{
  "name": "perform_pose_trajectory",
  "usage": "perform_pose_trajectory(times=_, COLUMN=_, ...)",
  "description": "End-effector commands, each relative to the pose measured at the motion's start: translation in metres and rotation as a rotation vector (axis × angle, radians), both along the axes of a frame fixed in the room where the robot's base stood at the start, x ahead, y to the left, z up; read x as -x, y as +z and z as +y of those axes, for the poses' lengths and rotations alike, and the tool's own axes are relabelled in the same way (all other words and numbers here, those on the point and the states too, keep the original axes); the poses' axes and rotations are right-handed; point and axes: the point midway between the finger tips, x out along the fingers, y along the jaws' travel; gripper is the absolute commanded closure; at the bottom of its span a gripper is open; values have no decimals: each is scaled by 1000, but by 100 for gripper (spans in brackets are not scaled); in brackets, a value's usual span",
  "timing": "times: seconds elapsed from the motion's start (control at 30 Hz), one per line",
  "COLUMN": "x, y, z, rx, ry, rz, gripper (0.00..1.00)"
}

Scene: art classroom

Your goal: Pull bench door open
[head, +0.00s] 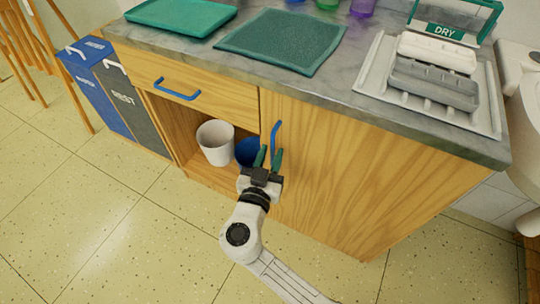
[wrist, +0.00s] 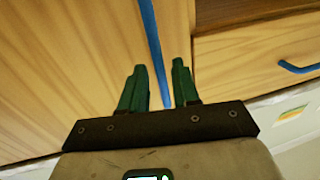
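The bench door (head: 330,180) is a light wood panel at the right of the bench front, and it looks closed. Its blue upright handle (head: 276,135) is near the door's left edge. My gripper (head: 270,158) is at the handle's lower end, with its two green fingers apart. In the wrist view, the blue handle (wrist: 152,45) runs down to between the spread fingers of my gripper (wrist: 160,80), and the door (wrist: 70,70) fills the left. Whether the fingers touch the handle cannot be told.
Left of the door are a drawer (head: 190,85) with a blue handle and an open compartment holding a white bin (head: 215,142) and a blue bin (head: 247,150). Waste bins (head: 130,105) stand further left. Floor (head: 110,230) in front is clear.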

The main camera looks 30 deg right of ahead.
Motion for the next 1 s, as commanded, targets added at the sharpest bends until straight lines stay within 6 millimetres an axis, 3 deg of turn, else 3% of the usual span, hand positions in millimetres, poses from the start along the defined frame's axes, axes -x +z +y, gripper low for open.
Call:
perform_pose_trajectory(times=0.3, x=0, y=0, z=0, rx=0, ry=0, rz=0, gripper=100)
perform_pose_trajectory(times=0.83, x=1, y=0, z=1, rx=0, ry=1, rz=0, gripper=100)
perform_pose_trajectory(times=1.0, x=9, y=-1, z=9, rx=-1, ry=20, rz=-1, gripper=100)
